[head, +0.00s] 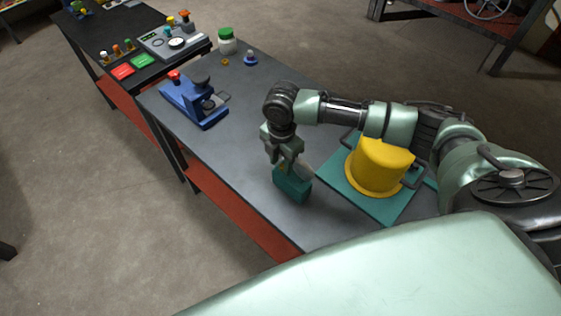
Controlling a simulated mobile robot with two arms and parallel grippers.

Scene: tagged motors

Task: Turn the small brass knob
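My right gripper (286,164) points down over a small teal block (292,187) on the grey table. Its fingers are right at the top of the block. A small yellowish spot shows by the fingers and may be the brass knob, but the gripper mostly hides it. I cannot tell whether the fingers touch it or are open or shut. My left gripper is not in view.
A yellow drum-shaped thing (378,165) stands on a teal plate (345,187) right of the gripper. A blue device (197,105) with a red knob, a green-capped jar (227,42) and a grey panel (168,44) lie farther back. The table's middle is clear.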

